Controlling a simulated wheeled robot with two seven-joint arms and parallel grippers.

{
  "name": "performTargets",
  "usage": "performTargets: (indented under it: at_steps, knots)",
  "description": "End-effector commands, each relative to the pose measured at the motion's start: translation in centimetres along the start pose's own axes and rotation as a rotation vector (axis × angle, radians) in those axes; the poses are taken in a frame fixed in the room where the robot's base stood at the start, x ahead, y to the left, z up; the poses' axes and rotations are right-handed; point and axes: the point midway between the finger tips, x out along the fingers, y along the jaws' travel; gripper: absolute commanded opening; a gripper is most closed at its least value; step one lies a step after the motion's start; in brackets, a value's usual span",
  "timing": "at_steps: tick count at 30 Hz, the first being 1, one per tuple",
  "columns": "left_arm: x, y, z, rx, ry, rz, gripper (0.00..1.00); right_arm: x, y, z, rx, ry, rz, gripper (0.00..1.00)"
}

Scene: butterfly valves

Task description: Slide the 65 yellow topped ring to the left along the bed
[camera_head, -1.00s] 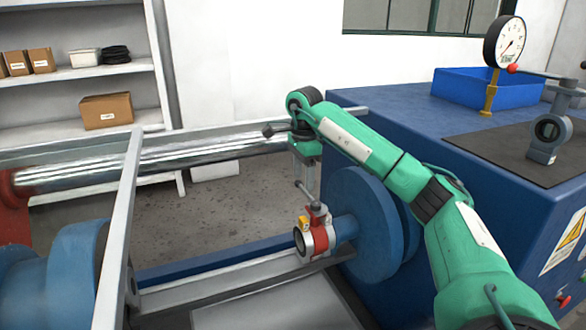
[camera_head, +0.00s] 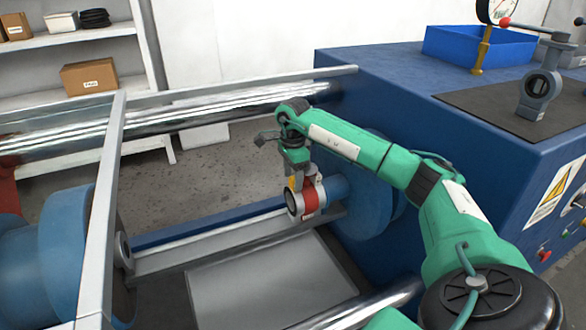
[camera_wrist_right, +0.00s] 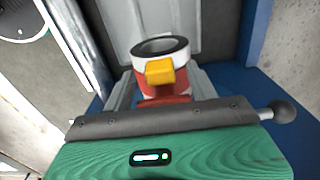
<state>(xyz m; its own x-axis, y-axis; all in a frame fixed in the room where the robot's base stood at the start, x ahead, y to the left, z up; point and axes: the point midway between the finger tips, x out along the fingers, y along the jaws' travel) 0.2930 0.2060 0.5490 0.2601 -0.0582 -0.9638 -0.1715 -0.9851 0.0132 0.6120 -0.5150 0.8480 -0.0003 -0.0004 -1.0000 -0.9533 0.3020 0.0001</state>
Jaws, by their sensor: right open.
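The yellow topped ring (camera_head: 307,198) is a short red and silver ring with a small yellow block on it. It sits above the bed (camera_head: 215,242), in front of a blue round hub. No number on it is readable. My right gripper (camera_head: 298,174) is open and points down right at the top of the ring; whether its fingers touch it cannot be told. In the right wrist view the ring (camera_wrist_right: 160,68) shows its dark opening, pale rim and yellow block, just beyond my gripper's dark edge, which hides its lower part. My left gripper is not in view.
A blue flange (camera_head: 366,205) stands right of the ring beside the blue cabinet (camera_head: 450,165). A grey upright frame (camera_head: 103,190) and a blue tailstock (camera_head: 60,245) stand at the left. The bed between ring and frame looks clear. A shiny bar (camera_head: 200,112) runs behind.

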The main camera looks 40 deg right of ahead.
Motion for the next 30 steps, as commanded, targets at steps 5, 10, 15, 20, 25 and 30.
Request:
performTargets:
  at_steps: [5,10,15,20,25,30]
  knots:
    - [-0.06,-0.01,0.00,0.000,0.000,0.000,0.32,0.05,-0.01,0.01,0.000,0.000,0.000,0.58]
    - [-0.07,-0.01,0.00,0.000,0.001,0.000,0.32,0.04,0.00,0.01,0.000,0.000,0.000,0.37]
    - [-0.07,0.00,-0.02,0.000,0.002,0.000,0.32,0.04,0.00,0.01,0.000,0.000,0.000,0.03]
    - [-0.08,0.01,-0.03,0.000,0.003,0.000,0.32,0.03,0.00,0.02,0.000,0.000,0.000,0.09]
    - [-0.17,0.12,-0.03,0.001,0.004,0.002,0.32,0.02,0.00,0.03,0.000,-0.001,0.000,0.00]
    - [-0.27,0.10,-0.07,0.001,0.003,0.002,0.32,-0.01,-0.01,0.34,0.000,-0.001,0.000,0.00]
